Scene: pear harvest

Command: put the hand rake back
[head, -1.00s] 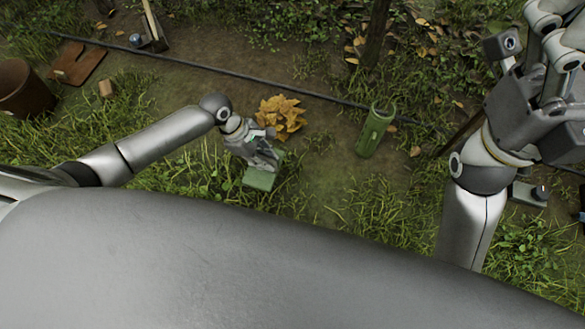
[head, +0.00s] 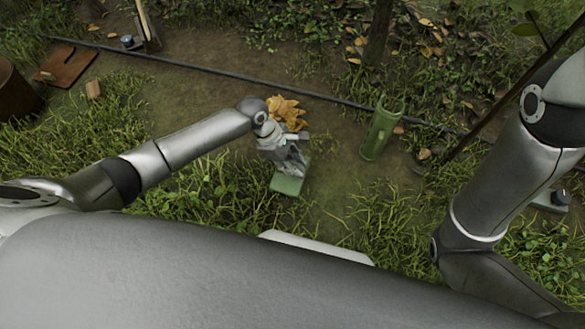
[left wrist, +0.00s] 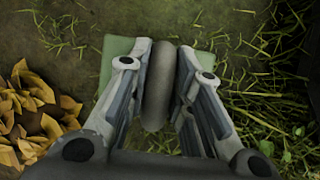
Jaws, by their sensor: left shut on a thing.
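My left gripper (head: 288,160) is shut on a grey rounded handle (left wrist: 158,90), which I take to be the hand rake's. In the left wrist view the handle sits between the two fingers (left wrist: 158,95). The rake's head is hidden. A flat green block (head: 287,185) lies on the ground under the gripper and shows behind the fingers in the left wrist view (left wrist: 115,62). I cannot tell whether the rake touches it. An upright, open green tube-like holder (head: 382,132) stands to the right of the gripper.
A pile of yellow leaves (head: 287,112) lies just beyond my left gripper. A dark hose (head: 200,68) runs across the bare soil. A brown board (head: 68,66) and a brown container (head: 14,92) are at the left. A trunk (head: 378,35) stands at the back.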

